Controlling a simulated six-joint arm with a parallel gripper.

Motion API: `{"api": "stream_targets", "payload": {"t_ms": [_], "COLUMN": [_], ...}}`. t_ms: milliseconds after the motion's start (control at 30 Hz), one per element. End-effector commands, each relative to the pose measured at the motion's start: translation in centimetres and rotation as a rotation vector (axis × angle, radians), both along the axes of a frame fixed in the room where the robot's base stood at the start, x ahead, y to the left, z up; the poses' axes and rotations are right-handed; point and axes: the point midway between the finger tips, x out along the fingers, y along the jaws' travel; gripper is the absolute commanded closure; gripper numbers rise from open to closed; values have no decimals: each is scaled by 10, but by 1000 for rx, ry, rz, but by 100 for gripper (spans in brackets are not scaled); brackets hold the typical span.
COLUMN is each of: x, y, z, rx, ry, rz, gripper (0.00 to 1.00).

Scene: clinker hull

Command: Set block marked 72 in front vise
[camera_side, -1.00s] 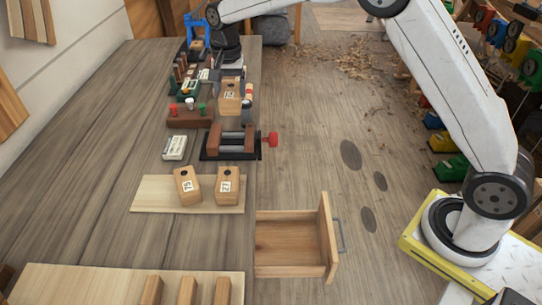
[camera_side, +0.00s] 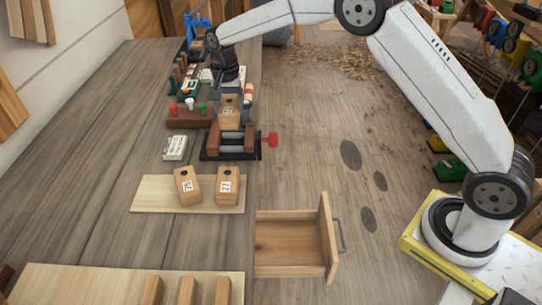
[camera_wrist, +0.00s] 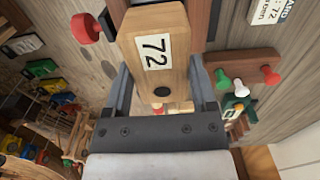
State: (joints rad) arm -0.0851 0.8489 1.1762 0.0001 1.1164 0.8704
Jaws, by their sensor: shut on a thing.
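My gripper (camera_wrist: 160,88) is shut on the wooden block marked 72 (camera_wrist: 156,45), with a finger on each side of it. In the side view the block (camera_side: 229,112) is upright, just over or behind the front vise (camera_side: 228,154). The vise has reddish-brown jaws, a dark base and a red handle knob (camera_side: 270,139), which also shows in the wrist view (camera_wrist: 84,28). The block's lower end meets the vise in the picture; I cannot tell whether it is between the jaws. The fingertips are partly hidden in the side view.
Two blocks, one marked 75 (camera_side: 187,186) and one marked 27 (camera_side: 228,187), stand on a pale board (camera_side: 150,194). A peg rack (camera_side: 190,118) and a white label box (camera_side: 174,147) are left of the vise. An open drawer (camera_side: 330,240) juts out below the bench edge.

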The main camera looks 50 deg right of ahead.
Motion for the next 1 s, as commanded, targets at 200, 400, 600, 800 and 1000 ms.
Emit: {"api": "stream_targets", "payload": {"t_ms": [200, 400, 600, 800, 1000], "x": [0, 0, 0, 0, 0], "y": [0, 0, 0, 0, 0], "z": [-6, -16, -30, -44, -56], "rx": [0, 0, 0, 0, 1], "ry": [0, 0, 0, 0, -1], "rz": [0, 0, 0, 0, 0], "gripper": [95, 95, 95, 95, 95]}}
